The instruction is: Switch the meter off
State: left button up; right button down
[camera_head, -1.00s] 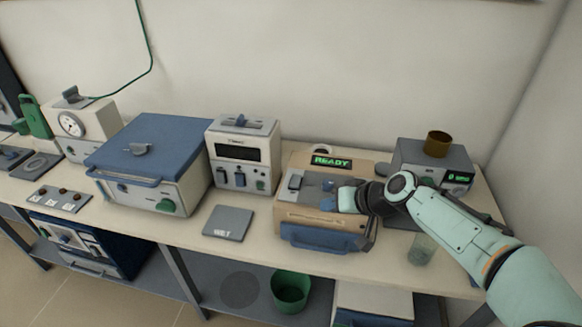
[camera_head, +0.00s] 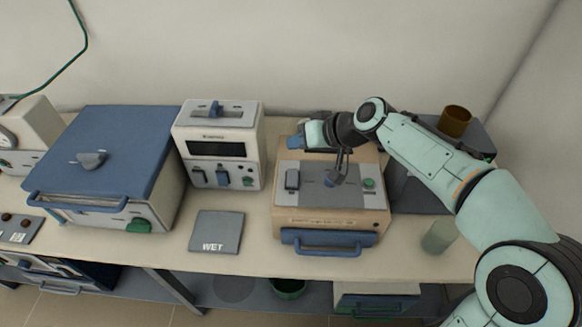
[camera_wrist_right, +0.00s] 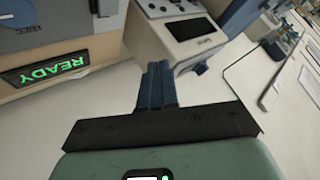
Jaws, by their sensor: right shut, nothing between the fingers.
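Which instrument is the meter, I cannot tell from any label. The tan instrument (camera_head: 284,215) stands on the bench with a grey panel, a rocker switch (camera_head: 292,179), a blue knob (camera_head: 331,180) and a green button (camera_head: 369,184). Its lit green READY display (camera_wrist_right: 45,68) shows in the right wrist view and is hidden behind my arm in the head view. A white instrument (camera_head: 178,143) with a dark display (camera_head: 216,149) stands to its left. My right gripper (camera_head: 296,143) is shut and empty above the tan instrument's back left, apart from the switches. My left gripper is out of view.
A blue-lidded furnace (camera_head: 125,140) stands at the left. A grey WET plate (camera_head: 216,229) lies in front. A glass beaker (camera_head: 439,237) stands at the right front, and a brown cup (camera_head: 454,121) sits on a grey instrument at the back right. The wall is close behind.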

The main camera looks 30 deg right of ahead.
jog(key=b, duration=0.6)
send_over(297, 175)
notch_tip(297, 175, down, 8)
jog(key=shift+f, duration=0.1)
jog(key=shift+f+b, duration=0.35)
jog(key=shift+b, duration=0.2)
dwell(1.4)
jog(key=shift+f+b, duration=0.35)
jog(key=shift+b, duration=0.1)
